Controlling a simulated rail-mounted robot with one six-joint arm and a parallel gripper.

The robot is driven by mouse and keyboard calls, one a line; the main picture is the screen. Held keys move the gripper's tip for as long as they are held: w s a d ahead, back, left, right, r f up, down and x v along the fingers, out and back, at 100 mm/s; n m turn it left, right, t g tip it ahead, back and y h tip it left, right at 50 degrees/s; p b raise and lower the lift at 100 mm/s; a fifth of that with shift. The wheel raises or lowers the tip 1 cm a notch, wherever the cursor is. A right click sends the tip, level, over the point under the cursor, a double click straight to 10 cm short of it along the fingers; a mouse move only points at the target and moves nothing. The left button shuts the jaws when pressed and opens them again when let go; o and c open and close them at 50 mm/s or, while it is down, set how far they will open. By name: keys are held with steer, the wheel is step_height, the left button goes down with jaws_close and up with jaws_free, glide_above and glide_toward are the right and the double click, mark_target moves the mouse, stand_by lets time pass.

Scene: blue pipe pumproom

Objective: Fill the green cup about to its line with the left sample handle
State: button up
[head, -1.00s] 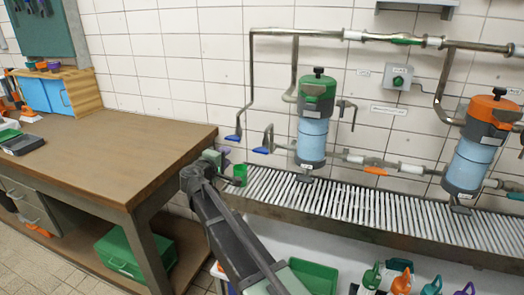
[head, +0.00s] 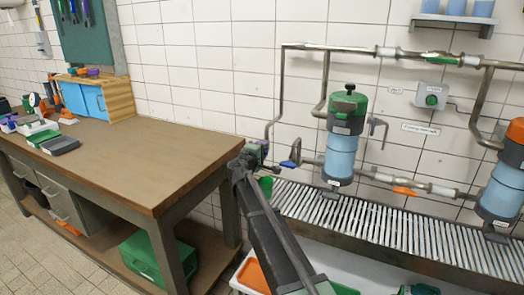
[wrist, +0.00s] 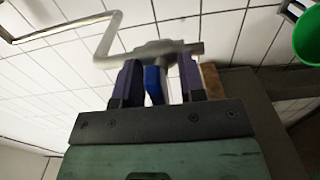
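My gripper (head: 262,149) is at the lower end of the left thin sample pipe (head: 280,95), where it hides the left blue handle in the head view. In the wrist view the left blue handle (wrist: 154,84) sits between the two dark purple fingers (wrist: 158,84). The fingers are apart, with the handle nearer the left one and a gap on its right. The green cup (head: 265,186) stands at the left end of the slatted drain, just below my gripper. It also shows at the upper right of the wrist view (wrist: 307,40). Its line and contents are not visible.
A second blue handle (head: 290,163) is right of my gripper, by the green-topped filter (head: 342,150). An orange-topped filter (head: 502,180) stands farther right. The slatted drain (head: 380,225) is mostly clear. A wooden workbench (head: 130,160) is on the left.

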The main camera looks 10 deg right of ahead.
jaws_close()
steer(key=shift+n, duration=0.4)
steer(key=n, duration=0.3)
steer(key=shift+n, duration=2)
